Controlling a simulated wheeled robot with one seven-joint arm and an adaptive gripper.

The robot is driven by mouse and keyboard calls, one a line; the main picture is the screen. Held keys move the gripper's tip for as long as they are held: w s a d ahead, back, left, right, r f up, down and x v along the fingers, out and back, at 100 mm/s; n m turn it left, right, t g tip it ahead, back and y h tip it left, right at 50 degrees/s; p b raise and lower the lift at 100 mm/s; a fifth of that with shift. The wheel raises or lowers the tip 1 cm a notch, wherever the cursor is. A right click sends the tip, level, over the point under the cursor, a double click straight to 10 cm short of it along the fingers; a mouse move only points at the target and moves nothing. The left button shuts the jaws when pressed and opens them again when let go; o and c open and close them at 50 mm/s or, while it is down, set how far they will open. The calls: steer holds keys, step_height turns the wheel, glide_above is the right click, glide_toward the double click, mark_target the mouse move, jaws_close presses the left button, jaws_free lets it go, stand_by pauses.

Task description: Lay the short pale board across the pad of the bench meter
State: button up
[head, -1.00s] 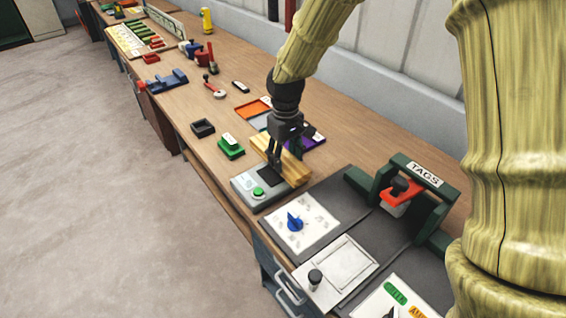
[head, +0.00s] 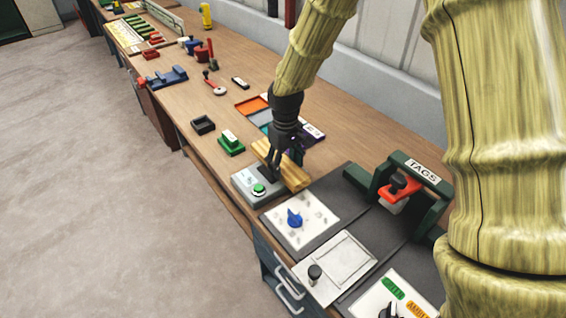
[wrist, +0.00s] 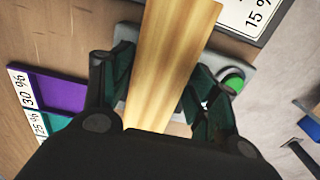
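The pale wooden board (head: 291,176) lies crosswise over the back part of the grey bench meter (head: 245,183). One end sticks out to the lower right in the head view. My gripper (head: 270,168) points down at the board's middle. In the wrist view the board (wrist: 172,60) runs between my fingers (wrist: 160,88), which appear closed against its two long edges. The meter's dark pad is mostly hidden by the board and fingers; I cannot tell whether the board rests on it. The green button (head: 259,189) stays uncovered at the front.
A green block (head: 231,145) and a black tray (head: 203,125) stand left of the meter. The sectioned colour tray (head: 252,105) is behind. A dark mat with a blue-knobbed card (head: 294,219) and the green TAGS frame (head: 418,171) lie to the right.

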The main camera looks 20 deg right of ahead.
mark_target(285, 165)
steer(key=shift+o, duration=0.6)
steer(key=shift+r, duration=0.15)
step_height(285, 165, up, 12)
steer(key=b, duration=0.1)
steer(key=shift+b, duration=0.35)
steer(key=shift+w, duration=0.15)
stand_by(1.6)
